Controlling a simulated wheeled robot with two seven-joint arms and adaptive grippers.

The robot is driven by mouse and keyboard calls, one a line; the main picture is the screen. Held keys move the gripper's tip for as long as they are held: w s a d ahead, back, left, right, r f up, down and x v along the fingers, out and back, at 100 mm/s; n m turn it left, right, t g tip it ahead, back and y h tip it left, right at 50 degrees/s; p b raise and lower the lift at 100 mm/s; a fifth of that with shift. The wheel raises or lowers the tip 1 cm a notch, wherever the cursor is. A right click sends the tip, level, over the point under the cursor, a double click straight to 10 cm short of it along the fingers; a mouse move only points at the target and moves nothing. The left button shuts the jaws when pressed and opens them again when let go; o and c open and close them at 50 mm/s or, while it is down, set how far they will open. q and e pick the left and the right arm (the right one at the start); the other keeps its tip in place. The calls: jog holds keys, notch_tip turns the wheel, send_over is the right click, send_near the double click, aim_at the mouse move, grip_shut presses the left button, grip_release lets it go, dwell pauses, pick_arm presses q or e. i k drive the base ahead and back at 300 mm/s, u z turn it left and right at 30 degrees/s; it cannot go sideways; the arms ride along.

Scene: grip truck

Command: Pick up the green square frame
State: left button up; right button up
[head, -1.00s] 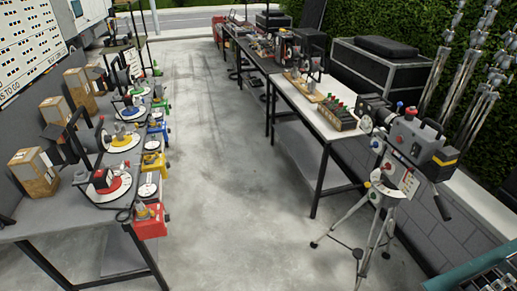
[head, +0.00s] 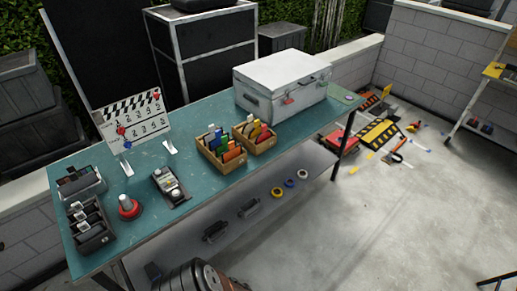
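I cannot make out a green square frame for certain in the head view. Small green pieces stand among coloured cards in two wooden card boxes, the left one (head: 236,163) and the right one (head: 268,147), on a teal-topped table (head: 195,122). They are too small to tell whether any is a frame. Neither of my grippers is in view.
Tape rolls (head: 289,183) lie on the lower shelf. Open concrete floor (head: 410,215) lies right.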

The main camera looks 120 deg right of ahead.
aim_at(222, 148)
jog(key=z, duration=3.2)
jog(key=i, duration=1.05)
jog(key=u, duration=0.4)
